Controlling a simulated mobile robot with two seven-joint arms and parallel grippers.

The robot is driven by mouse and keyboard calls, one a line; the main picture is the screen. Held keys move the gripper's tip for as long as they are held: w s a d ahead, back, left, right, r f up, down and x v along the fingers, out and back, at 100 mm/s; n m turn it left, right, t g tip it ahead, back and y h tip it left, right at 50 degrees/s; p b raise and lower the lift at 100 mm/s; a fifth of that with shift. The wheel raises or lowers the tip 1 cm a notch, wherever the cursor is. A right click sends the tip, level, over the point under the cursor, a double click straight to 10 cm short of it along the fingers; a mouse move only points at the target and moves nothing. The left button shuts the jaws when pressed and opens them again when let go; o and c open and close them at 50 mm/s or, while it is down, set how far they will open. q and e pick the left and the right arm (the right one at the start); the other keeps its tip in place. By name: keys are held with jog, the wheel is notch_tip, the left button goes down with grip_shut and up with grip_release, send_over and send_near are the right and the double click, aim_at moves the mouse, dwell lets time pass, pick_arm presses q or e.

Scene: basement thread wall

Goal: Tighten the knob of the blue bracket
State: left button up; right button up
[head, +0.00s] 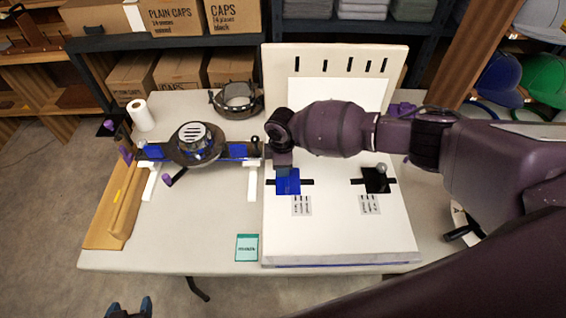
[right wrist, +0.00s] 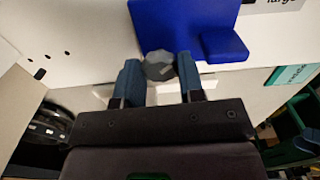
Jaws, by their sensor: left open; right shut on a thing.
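The blue bracket (head: 288,186) sits on the white board (head: 330,235) near its left side. My right gripper (head: 284,166) reaches over it from above. In the right wrist view the bracket (right wrist: 180,28) has a grey faceted knob (right wrist: 158,66) beside it. The right gripper's two fingers (right wrist: 160,78) are on either side of the knob, shut on it. In the head view the knob is hidden by the gripper. My left gripper (head: 128,306) is open and empty at the bottom edge, in front of the table.
A black bracket with a grey ball knob (head: 377,180) stands right of the blue one. A teal card (head: 246,248) lies near the front edge. The table's front left (head: 180,235) is clear.

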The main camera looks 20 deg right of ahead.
jog(key=shift+r+m+p, duration=0.15)
jog(key=shift+m+p, duration=0.35)
jog(key=shift+m, duration=0.5)
jog(key=m+p, duration=0.2)
jog(key=m, duration=0.1)
jog(key=shift+m, duration=0.3)
pick_arm(q)
notch_tip(320, 180, up, 6)
jog(key=w, duration=0.1)
jog(key=shift+w+t+p, duration=0.25)
jog(key=shift+t+p, duration=0.05)
jog(key=shift+p, duration=0.15)
pick_arm(e)
jog(key=shift+m, duration=0.7)
pick_arm(q)
jog(key=shift+s+f, duration=0.1)
jog(key=shift+s, duration=0.1)
pick_arm(e)
jog(key=o, duration=0.7)
jog(key=shift+c, duration=0.2)
pick_arm(q)
jog(key=shift+s, duration=0.1)
